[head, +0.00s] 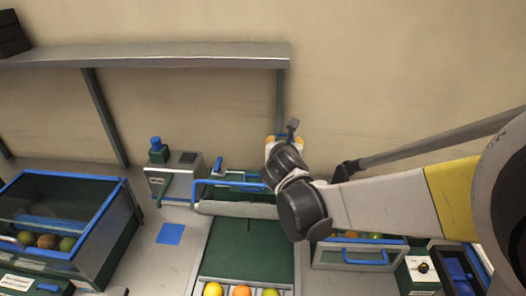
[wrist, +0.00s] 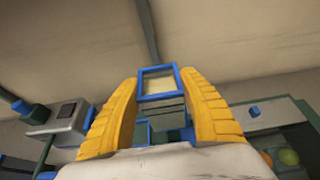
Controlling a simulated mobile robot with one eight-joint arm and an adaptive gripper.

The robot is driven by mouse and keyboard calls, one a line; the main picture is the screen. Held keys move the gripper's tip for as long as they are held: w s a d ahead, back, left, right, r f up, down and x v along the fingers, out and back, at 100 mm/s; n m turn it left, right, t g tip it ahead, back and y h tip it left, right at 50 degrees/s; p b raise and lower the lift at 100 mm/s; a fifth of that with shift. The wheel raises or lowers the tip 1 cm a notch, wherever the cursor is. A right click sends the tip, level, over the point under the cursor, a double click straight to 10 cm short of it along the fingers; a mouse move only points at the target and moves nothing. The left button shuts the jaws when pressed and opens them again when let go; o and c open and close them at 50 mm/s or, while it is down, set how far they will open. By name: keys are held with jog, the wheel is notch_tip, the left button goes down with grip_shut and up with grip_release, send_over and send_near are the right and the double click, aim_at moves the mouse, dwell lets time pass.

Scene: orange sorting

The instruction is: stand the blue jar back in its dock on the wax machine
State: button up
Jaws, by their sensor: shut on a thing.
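A small blue jar-like piece (head: 155,143) stands upright on a green block (head: 158,156) at the left back of a grey machine (head: 180,172). In the wrist view a blue piece (wrist: 22,107) shows at the left beside the grey machine (wrist: 68,120). My gripper (head: 283,138) is raised to the right of this machine, well apart from it. In the wrist view its yellow fingers (wrist: 160,88) are closed on a square blue-edged piece (wrist: 158,70) with a pale middle. A grey part (head: 292,126) sticks up at the fingers in the head view. The held thing's full shape is hidden.
A blue-rimmed clear bin (head: 110,205) with fruit stands at the left. A green chute (head: 245,245) with fruit lies in front. A fruit drawer (head: 362,254) is at the right. A grey shelf (head: 180,57) runs along the wall. A blue square (head: 171,234) marks the bench.

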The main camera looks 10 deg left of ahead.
jog(key=a+f+b, duration=0.1)
jog(key=a+f, duration=0.2)
jog(key=a+f+b, duration=0.1)
jog(key=a+f, duration=0.2)
jog(key=w+a+f+b, duration=0.1)
jog(key=a+f, duration=0.2)
jog(key=f, duration=0.1)
jog(key=shift+a, duration=0.35)
jog(key=shift+r, duration=0.1)
jog(key=o, duration=1.3)
jog(key=shift+f, duration=0.2)
